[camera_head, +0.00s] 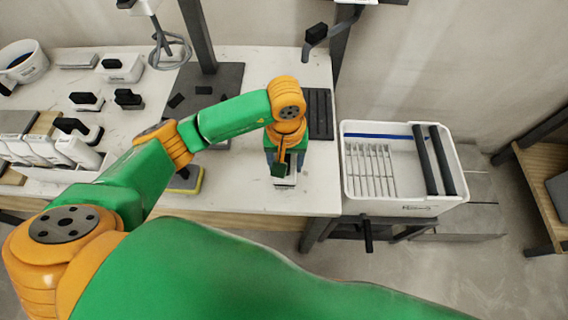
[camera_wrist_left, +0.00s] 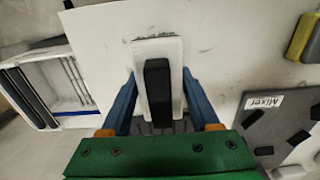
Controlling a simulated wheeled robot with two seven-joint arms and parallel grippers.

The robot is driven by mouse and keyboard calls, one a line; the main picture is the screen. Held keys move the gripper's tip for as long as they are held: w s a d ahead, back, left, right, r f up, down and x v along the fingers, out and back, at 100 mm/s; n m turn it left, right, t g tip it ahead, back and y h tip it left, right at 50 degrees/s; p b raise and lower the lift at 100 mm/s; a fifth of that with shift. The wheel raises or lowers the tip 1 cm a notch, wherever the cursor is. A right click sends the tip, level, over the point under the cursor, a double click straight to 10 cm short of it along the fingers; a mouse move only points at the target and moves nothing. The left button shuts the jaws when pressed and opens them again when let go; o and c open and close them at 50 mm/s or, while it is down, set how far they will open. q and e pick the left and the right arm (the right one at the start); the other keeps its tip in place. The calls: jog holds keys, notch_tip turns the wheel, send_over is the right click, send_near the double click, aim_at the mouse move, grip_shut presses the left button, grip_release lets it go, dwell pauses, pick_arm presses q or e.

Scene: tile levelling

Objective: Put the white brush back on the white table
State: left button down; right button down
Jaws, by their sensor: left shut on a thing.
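The white brush (camera_wrist_left: 172,52) has a white block body with a black grip and a thin dark edge at its far end. My left gripper (camera_wrist_left: 158,82) is shut on it, with one blue finger along each side. In the head view the white brush (camera_head: 287,181) shows below my left gripper (camera_head: 284,164), near the front right corner of the white table (camera_head: 245,197). The brush is over the tabletop; whether it touches the surface I cannot tell. My right gripper is not in view.
A white washing tray (camera_head: 353,192) with rollers stands right of the table. A dark grooved pad (camera_head: 320,112) lies just behind the gripper. A yellow-edged sponge float (camera_head: 187,185) lies to the left. A dark mixer mat (camera_wrist_left: 262,128) also lies nearby. Bare tabletop surrounds the brush.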

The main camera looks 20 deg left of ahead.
pick_arm(q)
notch_tip(320, 180, down, 3)
jog(key=shift+r+p, duration=0.1)
jog(key=shift+p, duration=0.5)
jog(key=shift+f, duration=0.25)
jog(key=shift+a+f+b, duration=0.1)
jog(key=shift+f+b, duration=0.05)
jog(key=shift+b, duration=0.2)
jog(key=shift+c, duration=0.6)
grip_release()
